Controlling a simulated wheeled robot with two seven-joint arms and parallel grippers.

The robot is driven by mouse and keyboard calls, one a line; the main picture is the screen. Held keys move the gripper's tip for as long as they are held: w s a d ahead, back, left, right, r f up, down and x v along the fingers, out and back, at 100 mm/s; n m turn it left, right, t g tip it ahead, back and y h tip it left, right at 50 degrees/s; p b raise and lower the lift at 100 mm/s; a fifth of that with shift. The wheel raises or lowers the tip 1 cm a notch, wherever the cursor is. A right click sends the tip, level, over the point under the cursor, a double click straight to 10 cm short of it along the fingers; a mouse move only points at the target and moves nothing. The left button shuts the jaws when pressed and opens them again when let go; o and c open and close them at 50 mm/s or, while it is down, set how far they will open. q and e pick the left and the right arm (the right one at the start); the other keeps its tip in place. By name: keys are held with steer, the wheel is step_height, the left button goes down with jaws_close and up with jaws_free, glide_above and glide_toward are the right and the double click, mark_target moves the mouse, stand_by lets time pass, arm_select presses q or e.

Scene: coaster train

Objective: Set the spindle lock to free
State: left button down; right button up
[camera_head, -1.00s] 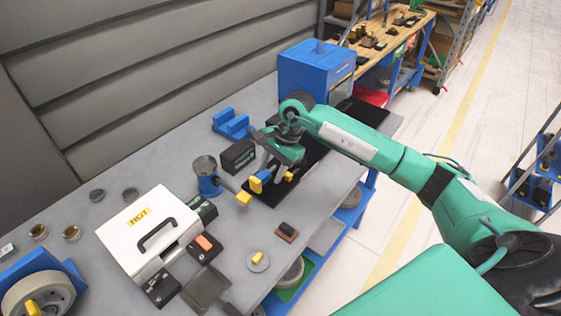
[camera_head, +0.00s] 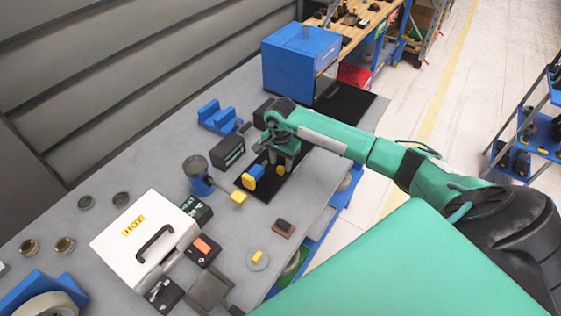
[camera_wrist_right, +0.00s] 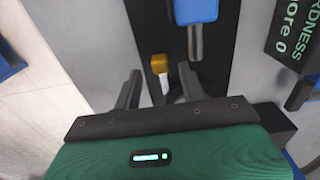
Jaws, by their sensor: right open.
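My right gripper (camera_head: 271,163) is open, pointing down over a black strip on the bench. In the right wrist view its fingers (camera_wrist_right: 160,88) stand either side of a small yellow-tipped part (camera_wrist_right: 159,63) with a pale shank; I cannot tell whether they touch it. The yellow part (camera_head: 281,170) also shows beside the gripper in the head view. A blue part (camera_head: 253,177) with a metal rod stands next to it and shows in the wrist view (camera_wrist_right: 197,10). No lock label is readable, so I cannot tell which part is the spindle lock or its setting. My left gripper is out of view.
A blue box (camera_head: 300,62) stands behind. A black block (camera_head: 227,151), a blue cup (camera_head: 199,177) and a white HOT case (camera_head: 128,250) are to the left. A disc with a yellow knob (camera_head: 258,258) and a small brown-black block (camera_head: 284,228) lie near the front edge.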

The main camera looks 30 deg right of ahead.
mark_target(276, 178)
steer(key=shift+f, duration=1.3)
steer(key=c, duration=0.9)
steer(key=shift+s+a+f+b, duration=0.1)
steer(key=shift+a+b, duration=0.35)
jaws_close()
steer(key=shift+s+a+b, duration=0.3)
steer(key=shift+a+b, duration=0.2)
steer(key=shift+a, duration=0.1)
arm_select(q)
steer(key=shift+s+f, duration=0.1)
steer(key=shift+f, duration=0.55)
arm_select(e)
steer(key=shift+s+a, duration=0.1)
steer(key=shift+a, duration=0.1)
